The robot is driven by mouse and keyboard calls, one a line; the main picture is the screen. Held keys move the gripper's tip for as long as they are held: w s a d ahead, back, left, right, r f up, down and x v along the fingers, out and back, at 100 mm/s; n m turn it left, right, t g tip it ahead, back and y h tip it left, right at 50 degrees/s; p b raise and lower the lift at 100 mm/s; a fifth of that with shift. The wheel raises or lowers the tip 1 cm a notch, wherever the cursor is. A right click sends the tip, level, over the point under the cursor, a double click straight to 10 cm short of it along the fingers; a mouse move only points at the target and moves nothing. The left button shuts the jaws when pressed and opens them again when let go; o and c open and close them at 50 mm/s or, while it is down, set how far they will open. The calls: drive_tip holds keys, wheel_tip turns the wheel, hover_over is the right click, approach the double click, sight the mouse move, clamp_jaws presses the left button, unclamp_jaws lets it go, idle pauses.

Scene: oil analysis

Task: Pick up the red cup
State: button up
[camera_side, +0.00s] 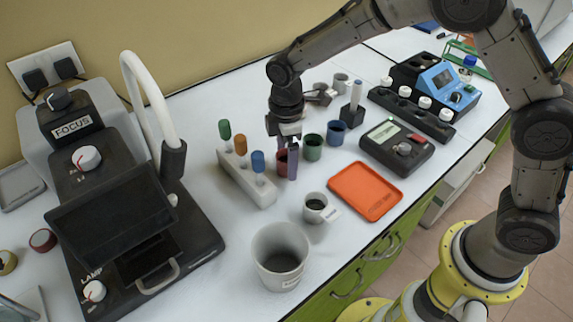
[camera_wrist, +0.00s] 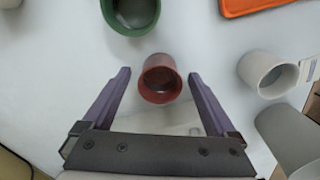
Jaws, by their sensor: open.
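The red cup (camera_wrist: 161,84) stands upright between the two open fingers of my gripper (camera_wrist: 158,85) in the wrist view, with a gap on each side. In the side view my gripper (camera_side: 283,160) points down at the cup, and the red cup (camera_side: 281,163) is partly hidden behind the fingers. I cannot tell from the pictures exactly how low the fingertips reach along the cup.
A green cup (camera_side: 313,147) and a blue cup (camera_side: 336,132) stand right of the red cup. A white rack (camera_side: 243,180) with coloured-handled tools is close on the left. A small grey cup (camera_side: 315,207), an orange tray (camera_side: 365,191) and a large grey bin (camera_side: 281,256) are nearby.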

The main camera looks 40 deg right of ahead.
drive_tip(key=shift+f, duration=0.2)
drive_tip(key=c, duration=1.4)
drive_tip(key=shift+c, duration=0.2)
drive_tip(key=shift+r, duration=0.2)
